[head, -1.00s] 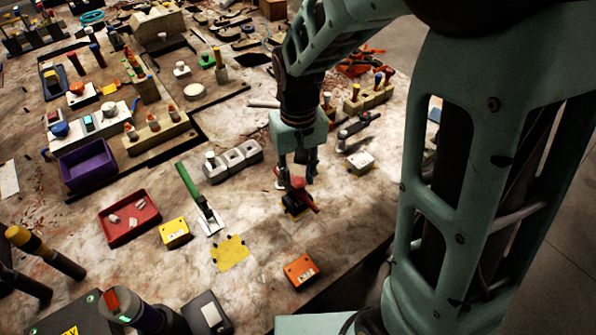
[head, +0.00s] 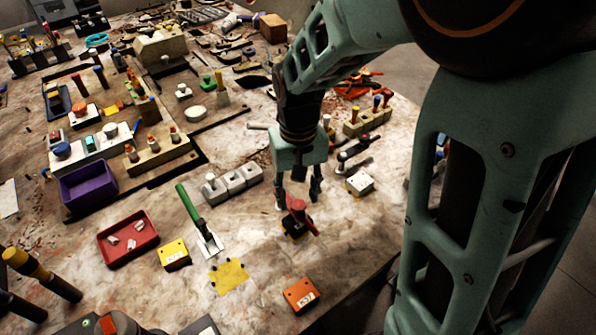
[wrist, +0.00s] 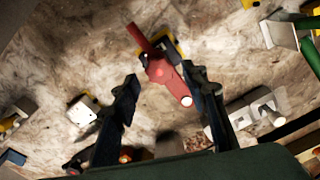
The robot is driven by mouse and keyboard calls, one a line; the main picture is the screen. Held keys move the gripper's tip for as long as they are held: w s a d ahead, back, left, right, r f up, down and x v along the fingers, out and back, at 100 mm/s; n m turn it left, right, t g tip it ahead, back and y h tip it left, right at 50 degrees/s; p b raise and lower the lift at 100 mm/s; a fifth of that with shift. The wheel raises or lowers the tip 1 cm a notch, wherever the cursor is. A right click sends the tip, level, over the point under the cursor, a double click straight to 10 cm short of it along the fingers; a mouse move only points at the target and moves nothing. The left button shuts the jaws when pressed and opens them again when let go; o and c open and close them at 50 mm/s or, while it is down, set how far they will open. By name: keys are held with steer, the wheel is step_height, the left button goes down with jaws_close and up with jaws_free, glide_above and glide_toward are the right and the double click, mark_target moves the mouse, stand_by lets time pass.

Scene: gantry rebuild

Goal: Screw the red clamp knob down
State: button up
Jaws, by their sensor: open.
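The red clamp knob (head: 297,212) has long arms and sits on a small dark and yellow base (head: 292,230) near the front right of the table. In the wrist view the red knob (wrist: 162,72) lies beyond the fingertips, with a yellow part (wrist: 172,48) beside it. My gripper (head: 297,196) points down just above the knob. Any contact with the knob cannot be told.
A white block (head: 360,183) stands right of the knob, grey blocks (head: 232,182) to its left. An orange box (head: 301,294) and a yellow patch (head: 229,277) lie in front. A green-handled tool (head: 190,208) and a red tray (head: 128,239) are further left.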

mark_target(299, 204)
step_height(299, 204, up, 11)
steer(key=shift+f, duration=0.15)
stand_by(0.4)
